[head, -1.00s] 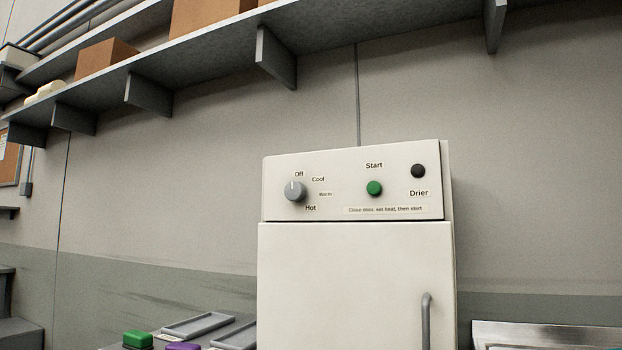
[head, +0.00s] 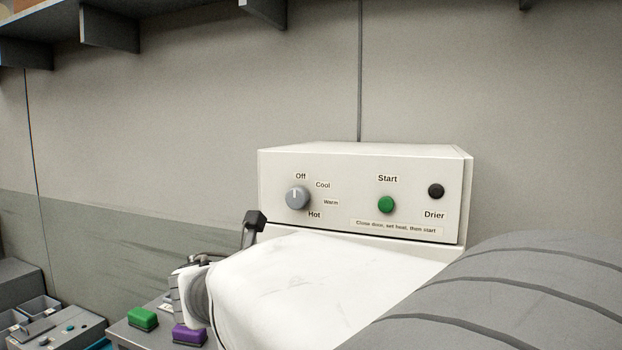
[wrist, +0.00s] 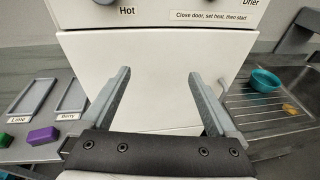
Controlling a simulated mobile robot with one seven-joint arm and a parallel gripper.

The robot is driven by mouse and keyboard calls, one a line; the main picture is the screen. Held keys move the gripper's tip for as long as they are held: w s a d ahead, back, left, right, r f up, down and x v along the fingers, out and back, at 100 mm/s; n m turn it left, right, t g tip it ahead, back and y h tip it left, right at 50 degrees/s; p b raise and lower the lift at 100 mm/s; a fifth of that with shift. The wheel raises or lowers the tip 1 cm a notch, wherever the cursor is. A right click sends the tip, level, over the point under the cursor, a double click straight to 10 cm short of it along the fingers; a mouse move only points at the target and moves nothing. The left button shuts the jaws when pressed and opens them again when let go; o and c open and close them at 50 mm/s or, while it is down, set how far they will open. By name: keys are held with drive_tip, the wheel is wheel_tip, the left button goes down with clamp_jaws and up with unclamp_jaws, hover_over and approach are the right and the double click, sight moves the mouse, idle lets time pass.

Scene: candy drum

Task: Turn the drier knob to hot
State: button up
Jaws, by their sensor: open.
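The drier (head: 340,165) is a white cabinet with a control panel on top. Its grey knob (head: 297,198) is at the panel's left, with its white mark pointing up to "Off". "Cool", "Warm" and "Hot" run down the knob's right side, with "Hot" (head: 314,215) lowest. In the wrist view, the "Hot" label (wrist: 127,11) shows at the top edge and the knob is almost wholly out of frame. My gripper (wrist: 159,72) is open and empty, in front of the drier door (wrist: 160,100) and below the panel. In the head view, a dark fingertip (head: 255,220) shows below and left of the knob.
A green start button (head: 386,204) and a dark round piece (head: 436,191) sit right on the panel. Left are a green block (head: 143,319), a purple block (head: 189,335) and grey trays (wrist: 35,97). A teal bowl (wrist: 265,80) stands right, by a metal drainer.

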sight(295, 199)
drive_tip(key=a+r+n+t+y+p, duration=0.1)
drive_tip(key=a+r+n+t+p, duration=0.2)
drive_tip(key=a+r, duration=0.5)
drive_tip(key=shift+n, duration=0.7)
drive_tip(key=p+x, duration=0.1)
drive_tip(key=x, duration=1.6)
drive_tip(key=shift+a, duration=0.15)
drive_tip(key=shift+f, duration=0.1)
drive_tip(key=c, duration=1.4)
